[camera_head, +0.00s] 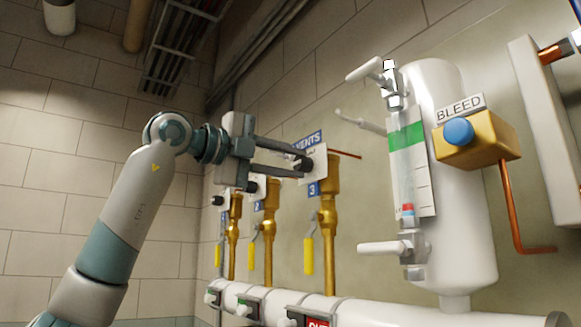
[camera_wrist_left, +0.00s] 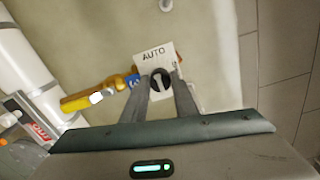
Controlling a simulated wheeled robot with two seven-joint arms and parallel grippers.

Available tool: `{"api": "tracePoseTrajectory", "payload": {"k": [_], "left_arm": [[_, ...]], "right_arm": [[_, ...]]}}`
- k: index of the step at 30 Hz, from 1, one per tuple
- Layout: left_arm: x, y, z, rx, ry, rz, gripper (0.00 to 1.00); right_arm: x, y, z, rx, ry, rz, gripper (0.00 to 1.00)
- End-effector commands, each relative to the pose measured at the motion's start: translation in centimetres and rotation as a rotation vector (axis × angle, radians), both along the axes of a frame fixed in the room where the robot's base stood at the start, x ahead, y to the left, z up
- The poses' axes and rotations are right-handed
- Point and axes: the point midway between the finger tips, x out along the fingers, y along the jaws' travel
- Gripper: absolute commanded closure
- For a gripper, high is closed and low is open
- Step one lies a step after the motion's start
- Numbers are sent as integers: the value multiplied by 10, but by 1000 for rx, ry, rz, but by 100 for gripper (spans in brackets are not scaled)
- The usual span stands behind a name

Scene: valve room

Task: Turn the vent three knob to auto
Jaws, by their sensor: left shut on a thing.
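The vent three knob (camera_head: 302,164) is dark and round on a white plate (camera_head: 317,165) above the blue 3 label (camera_head: 313,189). My left gripper (camera_head: 297,167) reaches it from the left and is shut on it. In the left wrist view the knob (camera_wrist_left: 160,79) sits between the two fingertips (camera_wrist_left: 161,83), on the white plate marked AUTO (camera_wrist_left: 153,53). A pale mark shows on the knob's face, but I cannot tell surely which marking it points to. The fingers hide part of the plate's lower markings. My right gripper is in neither view.
Two more brass vent valves (camera_head: 265,225) stand left of this one, with yellow-handled levers (camera_head: 308,256) below. A white tank with a gauge (camera_head: 407,170) and a BLEED box with a blue knob (camera_head: 458,131) stand to the right. A white pipe (camera_head: 375,313) runs along the bottom.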

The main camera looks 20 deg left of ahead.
Motion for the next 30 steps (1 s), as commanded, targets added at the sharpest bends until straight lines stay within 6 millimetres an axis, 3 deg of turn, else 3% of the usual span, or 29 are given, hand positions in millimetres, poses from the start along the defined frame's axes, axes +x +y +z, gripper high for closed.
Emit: {"api": "tracePoseTrajectory", "payload": {"k": [12,13,15,30], "left_arm": [[0,1,1,-10,6,2,96],[0,1,1,-10,6,2,72],[0,1,1,-9,5,2,55],[-6,5,0,-7,4,1,55]], "right_arm": [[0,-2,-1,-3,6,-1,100],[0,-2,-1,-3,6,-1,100],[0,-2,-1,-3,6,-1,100],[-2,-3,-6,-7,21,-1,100]]}}
